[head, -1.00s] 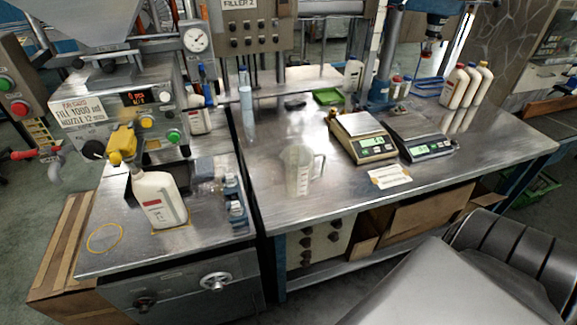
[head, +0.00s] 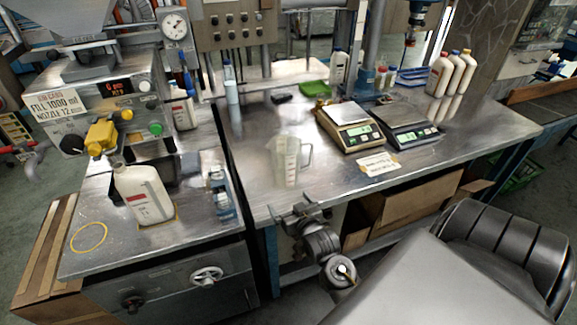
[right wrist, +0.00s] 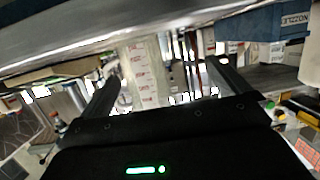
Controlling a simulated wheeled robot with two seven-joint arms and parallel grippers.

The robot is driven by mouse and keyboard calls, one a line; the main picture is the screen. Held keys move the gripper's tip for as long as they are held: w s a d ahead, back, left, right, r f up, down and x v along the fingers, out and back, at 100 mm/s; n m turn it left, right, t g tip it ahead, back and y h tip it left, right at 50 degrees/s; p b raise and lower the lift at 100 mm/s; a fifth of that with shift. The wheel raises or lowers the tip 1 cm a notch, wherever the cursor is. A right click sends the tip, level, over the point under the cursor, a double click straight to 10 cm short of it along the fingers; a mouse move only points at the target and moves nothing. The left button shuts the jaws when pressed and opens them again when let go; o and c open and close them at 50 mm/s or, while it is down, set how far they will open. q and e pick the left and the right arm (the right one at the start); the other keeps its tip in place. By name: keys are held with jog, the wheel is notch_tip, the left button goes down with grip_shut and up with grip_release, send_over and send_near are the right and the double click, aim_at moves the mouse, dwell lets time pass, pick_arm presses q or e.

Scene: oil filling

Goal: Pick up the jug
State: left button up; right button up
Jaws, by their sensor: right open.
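The jug (head: 286,162) is a clear measuring jug with a handle on its right side. It stands upright near the front edge of the steel table (head: 345,172). My right gripper (head: 298,210) is at the table's front edge, just in front of and below the jug in the head view. It is open and empty. In the right wrist view the translucent jug (right wrist: 148,78) shows beyond and between the two spread fingers of the right gripper (right wrist: 162,73), apart from them. My left gripper is not in view.
Two scales (head: 350,132) stand to the right of the jug, with a paper label (head: 378,164) in front. A white bottle (head: 143,194) stands on the filler bench at left. Several bottles (head: 452,72) stand at the back right. The table around the jug is clear.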

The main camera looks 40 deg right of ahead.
aim_at(290, 168)
jog(key=w+d+r+h, duration=0.1)
jog(key=w+d, duration=0.1)
jog(key=w+d+r+m+t+h, duration=0.1)
jog(key=w+d+r, duration=0.1)
jog(key=w, duration=0.1)
jog(key=w+d+r+t+p, duration=0.1)
jog(key=w+d+r, duration=0.1)
jog(key=shift+w+d+m+h, duration=0.15)
jog(key=shift+d+m+h, duration=0.05)
jog(key=shift+m+h, duration=0.2)
jog(key=shift+w, duration=0.1)
jog(key=p+x, duration=0.1)
jog(key=x, duration=0.4)
jog(key=shift+f+p, duration=0.1)
jog(key=shift+p, duration=0.25)
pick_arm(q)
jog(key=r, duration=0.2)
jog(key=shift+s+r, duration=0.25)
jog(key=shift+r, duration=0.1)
pick_arm(e)
jog(key=shift+c, duration=0.3)
jog(key=c, duration=0.6)
jog(key=shift+c, duration=0.2)
